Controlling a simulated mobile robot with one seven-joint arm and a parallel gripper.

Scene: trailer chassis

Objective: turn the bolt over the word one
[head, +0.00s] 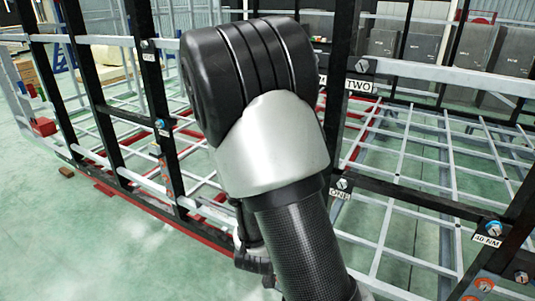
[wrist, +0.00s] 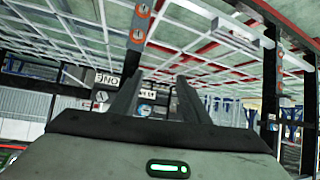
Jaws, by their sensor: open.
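In the head view the bolt over the word ONE (head: 342,184) is a small silver head on a black upright. Its white ONE label (head: 340,194) sits just below it, close to the right of my arm. In the wrist view the picture is turned over: the ONE label (wrist: 107,79) reads inverted, with a silver bolt (wrist: 100,97) below it, left of the fingers. My gripper (wrist: 160,76) is open, its two dark fingers apart with nothing visible held between them. It is not touching the bolt as far as I can see. My arm hides the gripper in the head view.
A bolt over the TWO label (head: 358,86) is higher on the frame. Black posts and grey bars of the chassis (head: 400,205) surround the arm. Green floor (head: 60,235) is open at lower left.

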